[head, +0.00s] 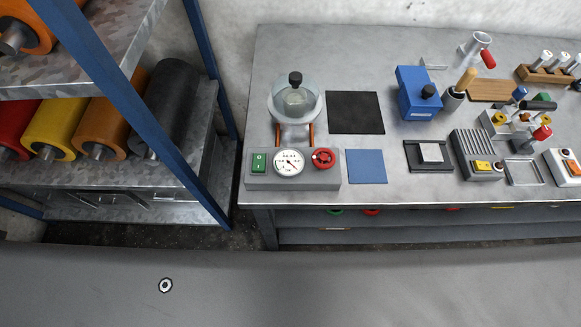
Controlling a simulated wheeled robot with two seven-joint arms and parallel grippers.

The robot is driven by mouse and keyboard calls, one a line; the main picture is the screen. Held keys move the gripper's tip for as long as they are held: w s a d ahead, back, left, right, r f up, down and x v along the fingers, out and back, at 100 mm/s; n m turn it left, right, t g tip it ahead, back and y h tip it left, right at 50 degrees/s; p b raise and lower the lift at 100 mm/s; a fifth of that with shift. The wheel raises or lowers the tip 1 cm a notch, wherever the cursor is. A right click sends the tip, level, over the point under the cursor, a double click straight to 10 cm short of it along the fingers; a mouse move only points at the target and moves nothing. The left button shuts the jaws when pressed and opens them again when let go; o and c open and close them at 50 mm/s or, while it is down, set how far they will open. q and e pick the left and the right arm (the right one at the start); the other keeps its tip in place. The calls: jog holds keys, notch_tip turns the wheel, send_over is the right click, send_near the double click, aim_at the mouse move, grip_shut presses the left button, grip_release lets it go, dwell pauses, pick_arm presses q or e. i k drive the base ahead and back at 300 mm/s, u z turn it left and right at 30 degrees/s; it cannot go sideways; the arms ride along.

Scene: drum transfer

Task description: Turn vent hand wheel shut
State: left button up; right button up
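The vent hand wheel (323,158) is a small red round wheel at the right end of a grey control box near the front left of the workbench. A white pressure gauge (289,162) sits in the middle of the box and a green switch (259,163) at its left end. Behind the box stands a clear glass vessel (309,112) with a black knob on top and orange legs or pipes below. I cannot tell how far the wheel is turned. Neither of my grippers is in view.
The metal workbench (390,192) holds a black mat (355,112), a blue mat (366,166), a blue box (417,93) and several tools to the right. A blue-posted shelf (211,200) with coloured rolls stands on the left, with a narrow gap between it and the bench.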

aim_at(323, 158)
jog(key=k, duration=1.3)
jog(key=z, duration=0.55)
jog(key=i, duration=0.8)
jog(key=u, duration=0.05)
